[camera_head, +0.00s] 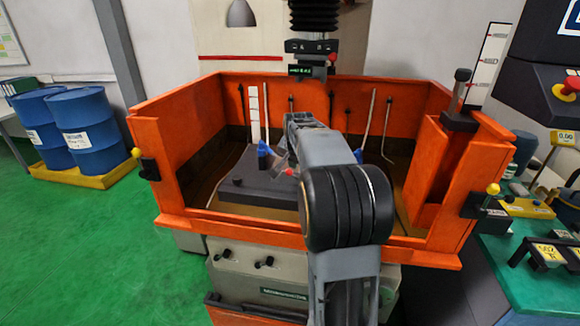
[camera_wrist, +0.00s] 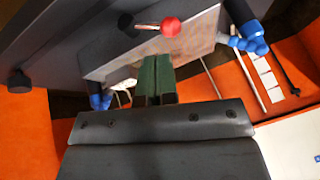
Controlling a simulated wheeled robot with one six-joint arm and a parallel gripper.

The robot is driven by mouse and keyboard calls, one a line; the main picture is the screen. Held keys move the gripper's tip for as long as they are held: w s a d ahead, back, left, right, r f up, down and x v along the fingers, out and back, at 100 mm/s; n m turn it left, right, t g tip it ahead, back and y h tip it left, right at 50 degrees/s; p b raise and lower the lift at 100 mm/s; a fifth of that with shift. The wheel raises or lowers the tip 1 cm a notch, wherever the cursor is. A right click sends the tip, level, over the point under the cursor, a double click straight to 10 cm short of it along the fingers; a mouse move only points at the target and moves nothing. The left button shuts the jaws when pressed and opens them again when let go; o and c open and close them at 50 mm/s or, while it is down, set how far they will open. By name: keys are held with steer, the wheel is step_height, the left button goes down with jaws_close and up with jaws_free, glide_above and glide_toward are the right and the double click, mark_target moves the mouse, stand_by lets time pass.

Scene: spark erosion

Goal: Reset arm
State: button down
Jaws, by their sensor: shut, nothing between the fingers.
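My arm reaches over the front wall of the orange tank (camera_head: 205,225) in the head view, and its links hide much of the inside. My gripper (camera_wrist: 157,68) shows in the wrist view as two green fingers side by side, shut with nothing between them. They point toward a metallic plate (camera_wrist: 200,42). I cannot tell whether they touch it. Blue clamps sit on the plate's left (camera_wrist: 100,101) and right (camera_wrist: 250,42). In the head view, my gripper is not clearly visible.
A dark block (camera_head: 255,190) stands inside the tank. A black machine head (camera_head: 311,48) hangs above the back wall. A bench (camera_head: 525,270) with tools is at the right, and blue barrels (camera_head: 85,125) stand at the left. The green floor (camera_head: 80,240) at left is clear.

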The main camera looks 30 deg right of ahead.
steer(key=w+a+v, duration=0.1)
steer(key=v, duration=0.7)
steer(key=shift+r+b, duration=0.3)
steer(key=shift+r, duration=0.2)
